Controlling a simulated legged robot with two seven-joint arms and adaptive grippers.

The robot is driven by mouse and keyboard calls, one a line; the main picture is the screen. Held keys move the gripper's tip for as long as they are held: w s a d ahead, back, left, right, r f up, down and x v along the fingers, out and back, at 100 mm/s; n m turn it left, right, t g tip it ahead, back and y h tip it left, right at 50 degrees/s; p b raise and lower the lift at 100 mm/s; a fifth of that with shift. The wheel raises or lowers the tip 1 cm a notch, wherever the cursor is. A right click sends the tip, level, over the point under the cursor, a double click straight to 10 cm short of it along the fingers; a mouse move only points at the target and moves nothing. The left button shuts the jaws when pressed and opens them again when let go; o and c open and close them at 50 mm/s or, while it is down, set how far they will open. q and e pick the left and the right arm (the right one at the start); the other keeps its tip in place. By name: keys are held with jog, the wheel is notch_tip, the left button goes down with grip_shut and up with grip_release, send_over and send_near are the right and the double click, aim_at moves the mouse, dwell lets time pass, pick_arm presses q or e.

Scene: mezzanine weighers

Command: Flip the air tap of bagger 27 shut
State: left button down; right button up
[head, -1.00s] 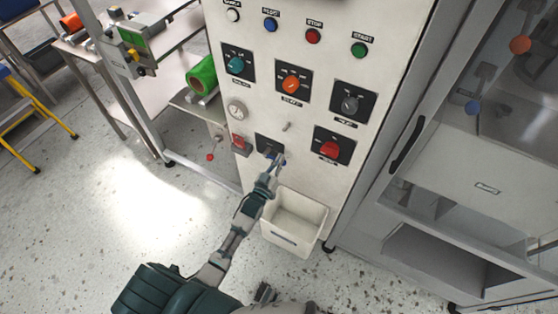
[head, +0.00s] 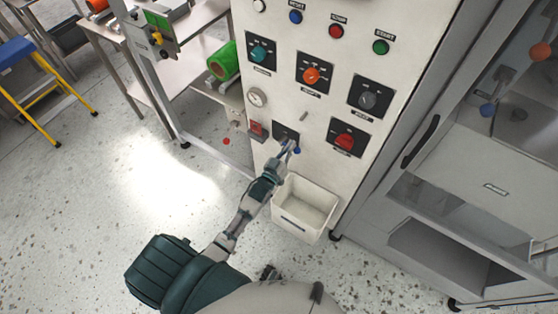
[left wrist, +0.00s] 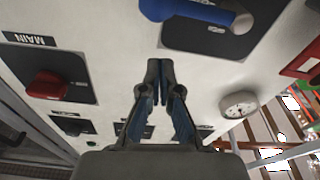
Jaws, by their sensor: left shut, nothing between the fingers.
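The air tap's blue handle (left wrist: 195,12) is cut by the top edge of the left wrist view, lying roughly sideways across its black plate (left wrist: 222,42). In the head view the plate (head: 281,131) is low on the pale machine front, and only a bit of blue handle (head: 297,150) shows beside my fingers. My left gripper (head: 291,145) is shut and empty in front of the plate's lower right. In the left wrist view its fingertips (left wrist: 160,65) are apart from the handle, over bare panel. The bagger's number is not readable.
A red MAIN switch (head: 345,141), a pressure gauge (head: 256,97) and a small metal toggle (head: 303,116) surround the plate. A white bin (head: 304,207) hangs just below. A grey cabinet (head: 455,180) stands right. Open floor lies left.

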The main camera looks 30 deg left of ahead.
pick_arm(q)
jog(key=s, duration=0.7)
jog(key=shift+a+f, duration=0.2)
jog(key=shift+f, duration=0.2)
